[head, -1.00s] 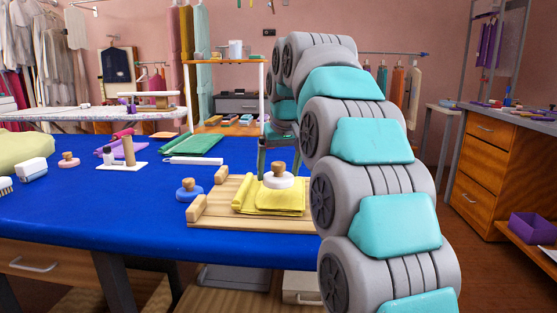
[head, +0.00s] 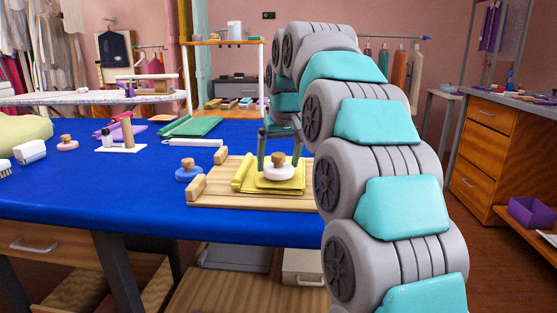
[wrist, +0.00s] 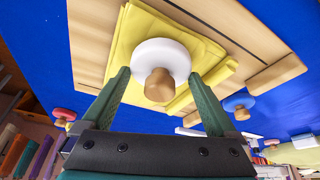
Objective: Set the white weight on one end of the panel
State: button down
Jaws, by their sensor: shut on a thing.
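The yellow panel (head: 248,188) lies folded on a wooden board (head: 226,196), with a rolled edge at its left; it also shows in the wrist view (wrist: 132,42). The white weight (head: 278,173), a round disc with a wooden knob, is at the panel's middle-to-right part in the head view. I cannot tell whether the weight's underside touches the panel.
A blue weight (head: 188,174) stands left of the board on the blue table (head: 110,200). A pink weight (head: 67,144), a white stand with a bottle and wooden post (head: 122,149), and green cloth (head: 192,127) lie farther left and back. The table's front left is clear.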

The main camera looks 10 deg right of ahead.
jog(key=shift+f, duration=0.5)
grip_release()
